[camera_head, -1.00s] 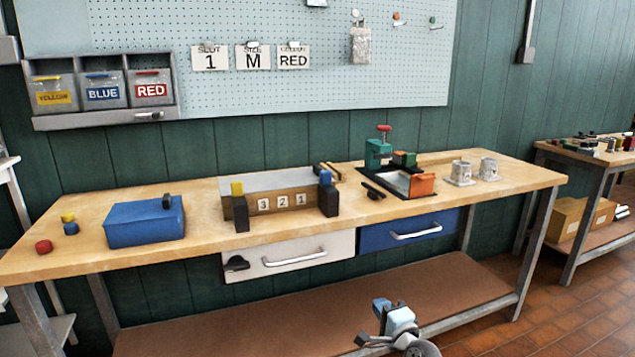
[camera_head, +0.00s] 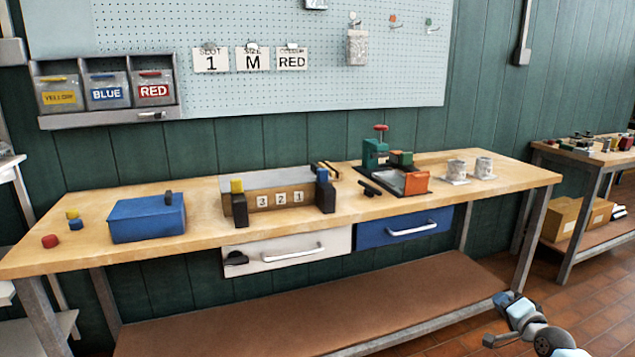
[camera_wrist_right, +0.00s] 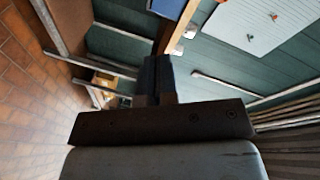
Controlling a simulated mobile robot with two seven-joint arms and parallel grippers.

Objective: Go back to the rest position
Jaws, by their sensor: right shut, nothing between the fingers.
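My right gripper (camera_head: 490,340) is low at the bottom right of the head view, in front of the workbench (camera_head: 100,254) and apart from it. Part of my right arm shows beside it. In the right wrist view the fingers of this gripper (camera_wrist_right: 158,75) are together, with nothing held between them. My left gripper is not in view.
On the bench stand a blue box (camera_head: 147,220), a wooden holder numbered 3 2 1 (camera_head: 282,201), a green press (camera_head: 374,152) and metal cups. A white drawer (camera_head: 287,250) and a blue drawer (camera_head: 405,227) look shut. A second bench (camera_head: 562,156) stands right. Tiled floor lies between.

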